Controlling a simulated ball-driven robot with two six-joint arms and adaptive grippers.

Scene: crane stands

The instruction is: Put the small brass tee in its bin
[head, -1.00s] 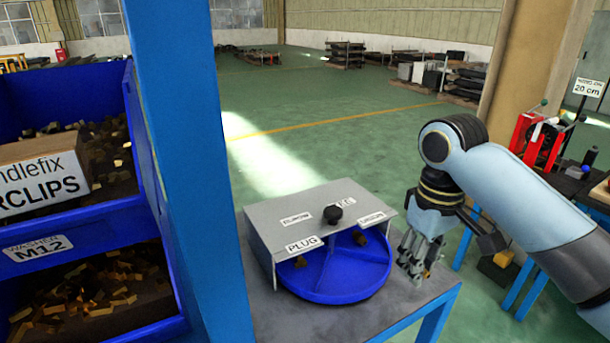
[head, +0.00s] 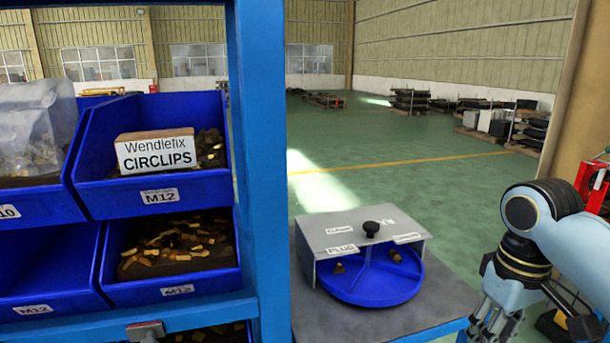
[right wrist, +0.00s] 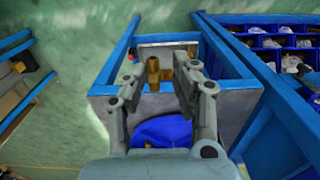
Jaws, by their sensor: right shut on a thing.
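The small brass tee (right wrist: 152,72) shows between the fingers of my right gripper (right wrist: 160,88) in the right wrist view, and the gripper is shut on it. In the head view my right gripper (head: 492,322) hangs at the lower right, beside the table's right end; the tee cannot be made out there. A round blue divided tray (head: 372,288) sits on the table under a grey cover (head: 345,232) with a black knob. One label reads PLUG; the others are too small to read surely. Brass pieces lie in two tray compartments. My left gripper is not in view.
A blue rack post (head: 258,170) stands left of the grey table (head: 385,325). Blue rack bins (head: 170,292) with loose parts and a CIRCLIPS box (head: 156,153) fill the left. Green floor (head: 420,190) is open behind the table.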

